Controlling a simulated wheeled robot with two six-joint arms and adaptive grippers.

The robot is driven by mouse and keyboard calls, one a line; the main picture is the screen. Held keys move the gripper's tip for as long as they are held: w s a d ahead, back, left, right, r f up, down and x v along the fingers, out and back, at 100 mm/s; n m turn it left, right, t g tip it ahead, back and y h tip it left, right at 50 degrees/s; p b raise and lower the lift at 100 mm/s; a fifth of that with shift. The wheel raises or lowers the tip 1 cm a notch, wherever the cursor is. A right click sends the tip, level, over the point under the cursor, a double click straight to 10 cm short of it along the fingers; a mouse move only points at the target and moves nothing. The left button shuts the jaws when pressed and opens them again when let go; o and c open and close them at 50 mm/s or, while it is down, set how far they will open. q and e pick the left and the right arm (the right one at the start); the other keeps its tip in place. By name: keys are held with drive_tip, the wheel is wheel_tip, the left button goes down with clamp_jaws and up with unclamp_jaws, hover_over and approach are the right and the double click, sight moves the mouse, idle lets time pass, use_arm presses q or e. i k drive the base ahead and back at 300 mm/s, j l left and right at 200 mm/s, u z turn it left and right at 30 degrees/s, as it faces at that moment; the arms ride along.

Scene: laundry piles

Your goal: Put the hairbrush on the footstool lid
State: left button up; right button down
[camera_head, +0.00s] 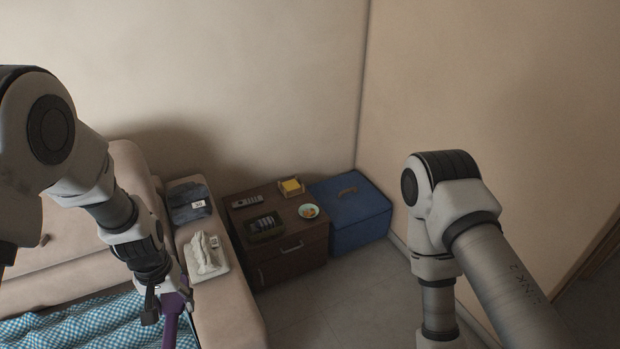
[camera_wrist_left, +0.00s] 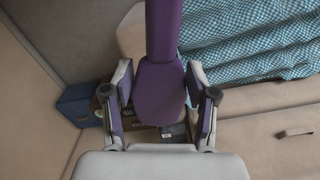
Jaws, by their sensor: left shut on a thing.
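The purple hairbrush (camera_head: 172,322) is in my left gripper (camera_head: 165,298), above the sofa near its right armrest. In the left wrist view the hairbrush (camera_wrist_left: 160,92) lies between the two fingers of the left gripper (camera_wrist_left: 160,106), its long part running toward the top edge. The footstool is a blue box (camera_head: 362,233) in the corner, right of the brown cabinet. The footstool also shows at the left of the wrist view (camera_wrist_left: 78,106). My right gripper is out of view.
The brown cabinet (camera_head: 293,268) bears a remote (camera_head: 248,201), a dark tray (camera_head: 264,227), a yellow item (camera_head: 290,186) and a small bowl (camera_head: 308,211). A dark folded cloth (camera_head: 188,202) and white tissues (camera_head: 203,252) lie on the armrest. A blue checked cloth (camera_head: 75,325) covers the seat.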

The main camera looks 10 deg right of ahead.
sight(359, 207)
drive_tip(key=i+l+z, duration=0.95)
drive_tip(key=i+z, duration=0.2)
drive_tip(key=i+j+u, duration=0.3)
drive_tip(key=i+u, duration=0.65)
drive_tip(key=i+l+u, duration=0.1)
drive_tip(key=i+u, duration=0.35)
drive_tip(key=i, duration=0.25)
drive_tip(key=i+z, duration=0.1)
drive_tip(key=z, duration=1.85)
